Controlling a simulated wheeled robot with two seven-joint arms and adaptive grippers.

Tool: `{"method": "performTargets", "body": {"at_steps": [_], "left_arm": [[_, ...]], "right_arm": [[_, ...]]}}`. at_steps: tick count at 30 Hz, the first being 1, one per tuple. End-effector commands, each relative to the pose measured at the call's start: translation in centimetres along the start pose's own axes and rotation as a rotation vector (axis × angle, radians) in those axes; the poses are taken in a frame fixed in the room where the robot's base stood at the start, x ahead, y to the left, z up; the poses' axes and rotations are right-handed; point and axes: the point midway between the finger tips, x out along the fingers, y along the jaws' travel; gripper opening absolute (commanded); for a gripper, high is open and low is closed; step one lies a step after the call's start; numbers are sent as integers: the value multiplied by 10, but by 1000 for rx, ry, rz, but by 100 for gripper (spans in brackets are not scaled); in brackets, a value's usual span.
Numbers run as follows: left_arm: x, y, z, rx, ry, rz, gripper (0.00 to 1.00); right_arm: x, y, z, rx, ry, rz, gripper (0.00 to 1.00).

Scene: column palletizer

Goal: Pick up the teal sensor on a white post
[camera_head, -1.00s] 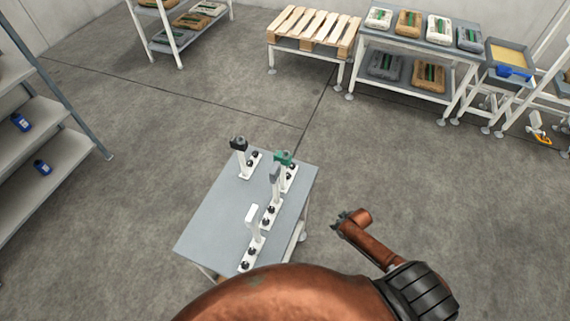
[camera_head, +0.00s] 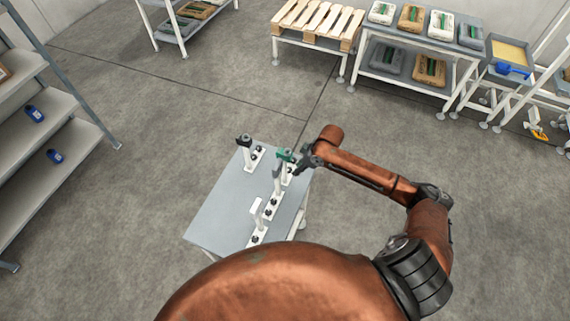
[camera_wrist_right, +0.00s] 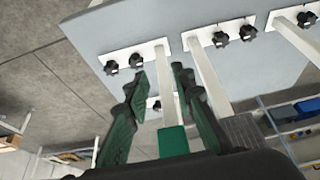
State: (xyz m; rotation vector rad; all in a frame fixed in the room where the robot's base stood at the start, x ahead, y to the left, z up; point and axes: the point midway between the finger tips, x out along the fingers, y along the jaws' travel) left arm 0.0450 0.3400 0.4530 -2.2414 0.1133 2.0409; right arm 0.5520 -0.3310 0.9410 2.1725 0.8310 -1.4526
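The teal sensor (camera_head: 284,155) sits on top of a white post at the back right of the grey table (camera_head: 222,214). In the right wrist view the sensor head (camera_wrist_right: 172,142) is low in the picture, between the fingers, with its white post (camera_wrist_right: 166,82) running up to a base plate. My right gripper (camera_head: 304,158) is right beside the sensor, reaching in from the right. Its fingers (camera_wrist_right: 160,82) are apart, one on each side of the post; I cannot tell whether either touches it. My left gripper is out of view.
A grey sensor (camera_head: 276,171) on a post stands close in front of the teal one. A black-topped post (camera_head: 244,141) stands to its left, and a white post (camera_head: 257,208) nearer. Shelves (camera_head: 60,110) stand at left; a pallet (camera_head: 316,22) lies at the back.

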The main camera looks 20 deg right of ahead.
Motion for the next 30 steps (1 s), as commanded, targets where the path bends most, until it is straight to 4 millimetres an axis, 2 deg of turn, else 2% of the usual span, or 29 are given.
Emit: {"method": "performTargets", "body": {"at_steps": [7, 15, 19, 26, 30], "left_arm": [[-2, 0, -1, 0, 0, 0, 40], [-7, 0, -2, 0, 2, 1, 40], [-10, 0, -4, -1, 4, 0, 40], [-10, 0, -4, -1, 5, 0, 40], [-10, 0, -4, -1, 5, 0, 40]], "right_arm": [[7, 0, -17, 1, 0, 0, 23], [22, 0, -57, 1, 2, 0, 23], [33, 0, -55, 3, -2, 1, 23], [35, 1, -54, 1, -1, 2, 23], [35, 0, -54, 1, -1, 1, 15]]}}
